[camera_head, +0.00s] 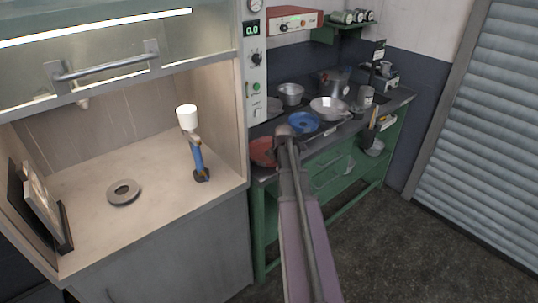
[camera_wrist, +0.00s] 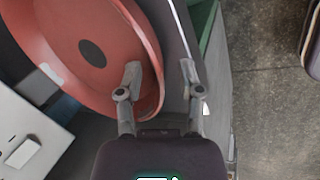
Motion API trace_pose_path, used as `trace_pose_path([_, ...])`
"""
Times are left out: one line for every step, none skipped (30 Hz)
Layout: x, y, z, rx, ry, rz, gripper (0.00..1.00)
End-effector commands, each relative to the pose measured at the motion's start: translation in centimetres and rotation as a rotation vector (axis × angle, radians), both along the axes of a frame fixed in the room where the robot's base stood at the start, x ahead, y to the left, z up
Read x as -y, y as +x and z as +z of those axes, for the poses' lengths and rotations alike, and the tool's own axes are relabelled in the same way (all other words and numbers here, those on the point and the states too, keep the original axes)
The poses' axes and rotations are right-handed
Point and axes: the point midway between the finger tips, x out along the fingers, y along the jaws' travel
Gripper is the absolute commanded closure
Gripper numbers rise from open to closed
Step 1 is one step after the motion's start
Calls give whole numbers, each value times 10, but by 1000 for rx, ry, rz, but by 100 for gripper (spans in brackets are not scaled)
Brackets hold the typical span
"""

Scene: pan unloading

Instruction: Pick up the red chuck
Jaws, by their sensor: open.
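The red chuck (camera_head: 262,152) is a shallow round red dish at the near left end of the green bench's dark top. My arm partly covers its right side in the head view. In the wrist view the red chuck (camera_wrist: 120,45) fills the upper left and has a dark disc at its centre. My gripper (camera_wrist: 160,72) is open and empty at its right rim. The left finger overlaps the inside of the dish, and the right finger is outside the rim. I cannot tell how far the fingers are above it. My gripper (camera_head: 286,131) is small in the head view.
A blue dish (camera_head: 303,122), a metal pan (camera_head: 328,108) and a pot (camera_head: 291,93) stand farther along the bench (camera_head: 399,101). A fume cupboard at left holds a grey ring (camera_head: 123,191) and a blue-handled stand (camera_head: 198,158). The floor (camera_head: 390,235) at right is clear.

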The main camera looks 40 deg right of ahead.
Motion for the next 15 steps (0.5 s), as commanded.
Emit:
trace_pose_path([0, 0, 0, 0, 0, 0, 52])
trace_pose_path([0, 0, 0, 0, 0, 0, 52])
trace_pose_path([0, 0, 0, 0, 0, 0, 52])
trace_pose_path([0, 0, 0, 0, 0, 0, 52])
trace_pose_path([0, 0, 0, 0, 0, 0, 52])
trace_pose_path([0, 0, 0, 0, 0, 0, 52])
trace_pose_path([0, 0, 0, 0, 0, 0, 58])
trace_pose_path([0, 0, 0, 0, 0, 0, 66])
trace_pose_path([0, 0, 0, 0, 0, 0, 78])
trace_pose_path([0, 0, 0, 0, 0, 0, 87])
trace_pose_path([0, 0, 0, 0, 0, 0, 96])
trace_pose_path([0, 0, 0, 0, 0, 0, 100])
trace_pose_path([0, 0, 0, 0, 0, 0, 100])
trace_pose_path([0, 0, 0, 0, 0, 0, 100])
trace_pose_path([0, 0, 0, 0, 0, 0, 100])
